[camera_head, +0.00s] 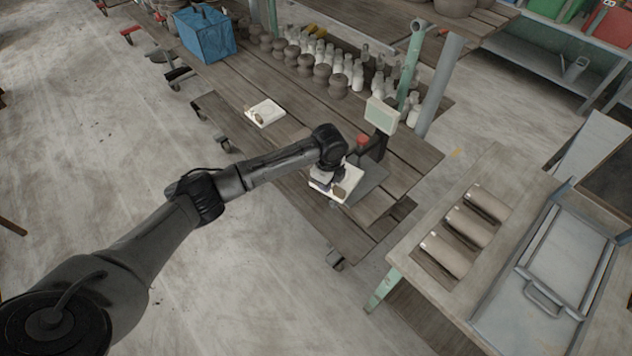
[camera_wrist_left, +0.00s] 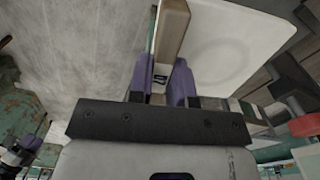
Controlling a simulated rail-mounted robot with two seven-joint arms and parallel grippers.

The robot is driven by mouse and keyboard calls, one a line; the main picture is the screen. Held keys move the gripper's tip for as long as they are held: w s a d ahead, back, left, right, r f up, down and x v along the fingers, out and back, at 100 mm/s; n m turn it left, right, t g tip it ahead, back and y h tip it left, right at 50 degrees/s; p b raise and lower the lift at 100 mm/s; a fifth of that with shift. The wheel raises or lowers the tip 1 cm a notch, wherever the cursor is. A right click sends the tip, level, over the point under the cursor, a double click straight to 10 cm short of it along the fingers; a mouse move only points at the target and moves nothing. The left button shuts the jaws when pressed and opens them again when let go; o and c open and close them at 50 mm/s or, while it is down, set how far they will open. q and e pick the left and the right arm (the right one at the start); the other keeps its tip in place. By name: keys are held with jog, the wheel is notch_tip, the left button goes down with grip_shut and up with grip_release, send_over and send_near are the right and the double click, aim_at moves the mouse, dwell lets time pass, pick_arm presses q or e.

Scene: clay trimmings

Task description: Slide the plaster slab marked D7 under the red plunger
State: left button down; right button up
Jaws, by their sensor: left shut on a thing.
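A white plaster slab (camera_head: 350,182) lies near the front edge of the wooden table, beside the scale-like stand. It shows large in the left wrist view (camera_wrist_left: 235,45), with a shallow round hollow. My left gripper (camera_head: 329,180) is over its left part. In the left wrist view its purple fingers (camera_wrist_left: 162,84) are shut on the slab's brown bar. A dark tag shows between the fingers, but I cannot read it. The red plunger (camera_head: 362,141) is just behind the slab, apart from its visible top; it also shows in the left wrist view (camera_wrist_left: 303,125).
A second white slab (camera_head: 265,112) with a brown piece lies farther left on the table. A small display (camera_head: 381,115) stands by the plunger. Several pots and bottles line the back, with a blue crate (camera_head: 205,33). A side table (camera_head: 480,270) holds brown cylinders at right.

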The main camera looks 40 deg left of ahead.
pick_arm(q)
jog(key=a+f+m, duration=0.1)
jog(key=s+a+f+m, duration=0.1)
jog(key=shift+a+f, duration=0.35)
jog(key=shift+f, duration=0.05)
jog(key=shift+a+f+m, duration=0.25)
jog(key=shift+f+m, duration=0.15)
jog(key=w+f+b, duration=0.1)
jog(key=w+b, duration=0.1)
jog(key=b, duration=0.2)
jog(key=w+f+b, duration=0.2)
jog(key=w+b, duration=0.1)
jog(key=w+d+f+b, duration=0.1)
jog(key=w+b, duration=0.2)
jog(key=b, duration=0.1)
jog(key=shift+f+b, duration=0.25)
jog(key=shift+b, duration=0.1)
jog(key=w+b, duration=0.2)
jog(key=b, duration=0.1)
jog(key=shift+w+d, duration=0.1)
jog(key=shift+w, duration=0.25)
jog(key=shift+w+b, duration=0.3)
jog(key=shift+b, duration=0.05)
jog(key=shift+w, duration=0.1)
jog(key=shift+r, duration=0.1)
